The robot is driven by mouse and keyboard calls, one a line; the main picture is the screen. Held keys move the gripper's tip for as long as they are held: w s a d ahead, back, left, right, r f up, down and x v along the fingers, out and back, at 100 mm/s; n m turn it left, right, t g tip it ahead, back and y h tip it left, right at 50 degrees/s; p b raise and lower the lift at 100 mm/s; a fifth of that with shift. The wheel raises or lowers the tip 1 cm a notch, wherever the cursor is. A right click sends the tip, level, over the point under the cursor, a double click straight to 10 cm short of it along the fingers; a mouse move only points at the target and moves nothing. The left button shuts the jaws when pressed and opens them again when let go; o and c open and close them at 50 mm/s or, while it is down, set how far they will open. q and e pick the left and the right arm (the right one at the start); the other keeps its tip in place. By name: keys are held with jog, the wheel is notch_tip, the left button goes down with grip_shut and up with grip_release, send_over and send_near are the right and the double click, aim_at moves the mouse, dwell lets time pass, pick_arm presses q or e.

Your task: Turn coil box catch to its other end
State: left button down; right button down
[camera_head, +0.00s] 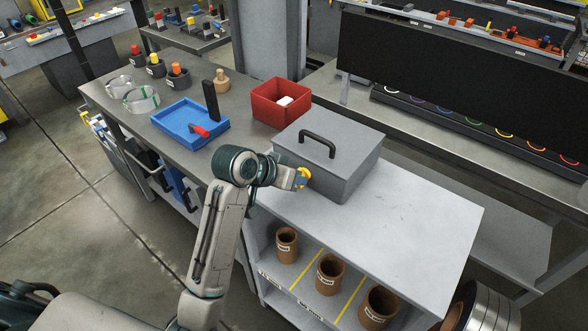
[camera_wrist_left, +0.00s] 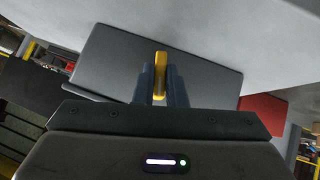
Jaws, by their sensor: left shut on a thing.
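The coil box (camera_head: 335,150) is a grey box with a flat lid and a dark arched handle (camera_head: 318,144), standing on the bench. Its yellow catch (camera_head: 304,174) shows at the box's front left side. My left gripper (camera_head: 299,178) is at that side, shut on the catch. In the left wrist view the catch (camera_wrist_left: 161,62) stands between the two fingers, against the dark grey box (camera_wrist_left: 205,80). The fingers hide part of the catch, so its exact turn is hard to tell. My right gripper is not in view.
A red bin (camera_head: 280,103) with a white item stands behind the box. A blue tray (camera_head: 180,127) with a red-handled tool lies to the left. Brown cups (camera_head: 330,272) stand on the shelf below. The bench top (camera_head: 420,220) right of the box is clear.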

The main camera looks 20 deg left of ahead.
pick_arm(q)
jog(key=shift+d+m+t+y+p, duration=0.15)
jog(key=shift+m+t+y+p, duration=0.15)
jog(key=shift+m+y+p, duration=0.6)
jog(key=shift+y, duration=0.3)
jog(key=c, duration=1.5)
grip_release()
jog(key=shift+s, duration=0.1)
jog(key=b+v, duration=0.1)
jog(key=v, duration=0.9)
jog(key=shift+s+r, duration=0.25)
